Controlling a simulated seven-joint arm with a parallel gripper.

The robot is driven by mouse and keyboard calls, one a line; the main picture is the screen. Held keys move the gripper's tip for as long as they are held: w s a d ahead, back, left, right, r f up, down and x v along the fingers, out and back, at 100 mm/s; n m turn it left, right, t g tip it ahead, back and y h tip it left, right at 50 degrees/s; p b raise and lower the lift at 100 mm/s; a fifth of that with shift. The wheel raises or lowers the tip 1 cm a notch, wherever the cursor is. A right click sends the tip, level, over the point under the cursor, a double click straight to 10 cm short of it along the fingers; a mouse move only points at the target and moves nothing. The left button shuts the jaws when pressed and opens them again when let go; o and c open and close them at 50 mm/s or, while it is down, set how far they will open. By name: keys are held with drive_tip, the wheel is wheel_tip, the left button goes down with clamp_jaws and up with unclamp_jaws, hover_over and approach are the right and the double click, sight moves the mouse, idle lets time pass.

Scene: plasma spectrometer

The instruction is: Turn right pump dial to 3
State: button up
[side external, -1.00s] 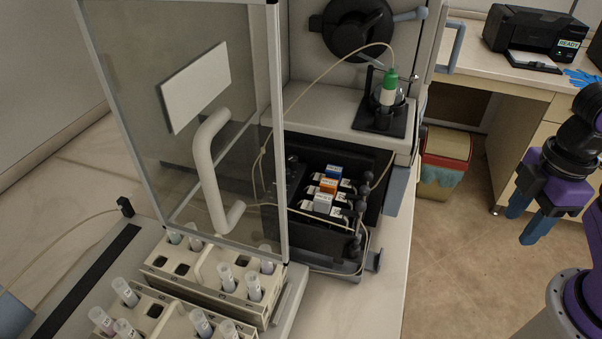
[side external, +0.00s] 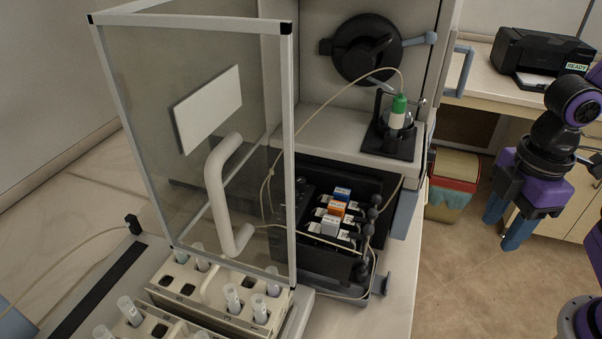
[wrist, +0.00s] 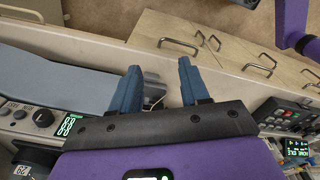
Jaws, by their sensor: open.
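My gripper (side external: 507,220) hangs at the right of the side external view, over the floor beside the bench, with its two blue fingers apart and nothing between them. It also shows in the wrist view (wrist: 159,68), with the fingers open. In the wrist view a round black dial (wrist: 43,118) sits on a light panel at the left, beside a lit green display (wrist: 67,126). I cannot tell whether this is the right pump dial, and its setting is too small to read. The pump (side external: 335,222) with coloured cartridges stands on the bench, apart from my gripper.
A glass door with a white handle (side external: 222,190) stands open above tube racks (side external: 190,307). A green-capped bottle (side external: 398,112) sits on a ledge above the pump. A printer (side external: 540,58) and a bin (side external: 453,180) are at the right. Drawers (wrist: 175,45) show in the wrist view.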

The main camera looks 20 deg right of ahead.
drive_tip(key=w+a+r+n, duration=0.5)
drive_tip(key=w+a+r, duration=0.4)
drive_tip(key=w+a, duration=0.5)
drive_tip(key=n, duration=0.7)
approach(301, 179)
wheel_tip(301, 179, down, 9)
drive_tip(key=shift+a+r, duration=0.15)
drive_tip(key=shift+c, duration=0.3)
clamp_jaws()
